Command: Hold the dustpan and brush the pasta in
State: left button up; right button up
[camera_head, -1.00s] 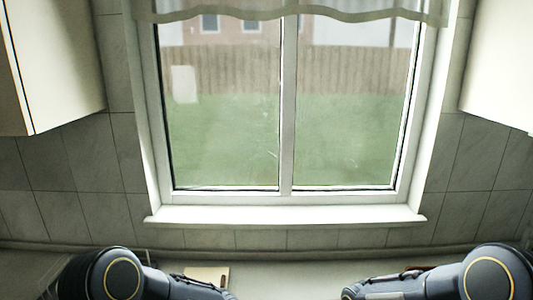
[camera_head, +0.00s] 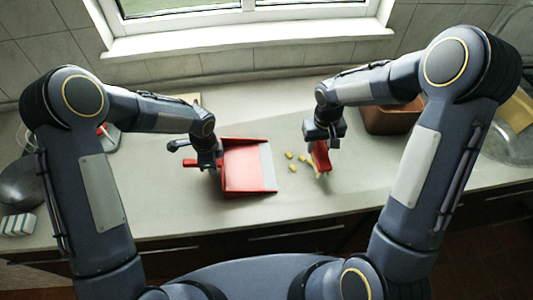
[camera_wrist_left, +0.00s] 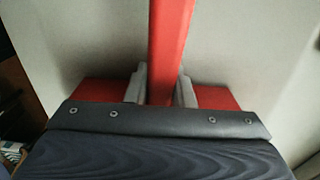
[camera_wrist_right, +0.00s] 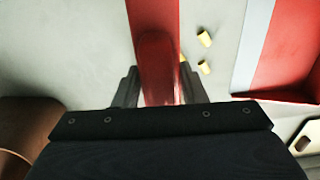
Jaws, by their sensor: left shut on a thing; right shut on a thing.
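The red dustpan (camera_head: 243,165) lies on the counter, its pale grey front edge (camera_head: 268,166) facing right. My left gripper (camera_head: 205,164) is shut on the dustpan's handle, which also shows in the left wrist view (camera_wrist_left: 171,40). The red brush (camera_head: 320,156) is in my right gripper (camera_head: 321,140), shut on its handle (camera_wrist_right: 155,50). Several yellow pasta pieces (camera_head: 292,168) lie on the counter between the pan's edge and the brush. Two pieces (camera_wrist_right: 204,39) show clearly in the right wrist view, with part of another behind the brush.
A brown container (camera_head: 392,118) stands to the right behind my right arm. A sink (camera_head: 512,130) is at the far right. A dark pan (camera_head: 20,182) and a striped sponge-like block (camera_head: 18,224) are at the left. The counter (camera_head: 300,215) in front is clear.

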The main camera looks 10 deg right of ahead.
jog(key=shift+w+d+f, duration=0.3)
jog(key=shift+d+f, duration=0.3)
jog(key=shift+f, duration=0.3)
jog(key=shift+w+d+f, duration=0.3)
jog(key=shift+d+f, duration=0.35)
jog(key=shift+f, duration=0.3)
jog(key=shift+w+d+f, duration=0.3)
jog(key=shift+d+f, duration=0.3)
jog(key=shift+f, duration=0.3)
jog(key=shift+a+f, duration=0.1)
jog(key=shift+a, duration=0.15)
jog(key=shift+a, duration=0.1)
jog(key=shift+a, duration=6.55)
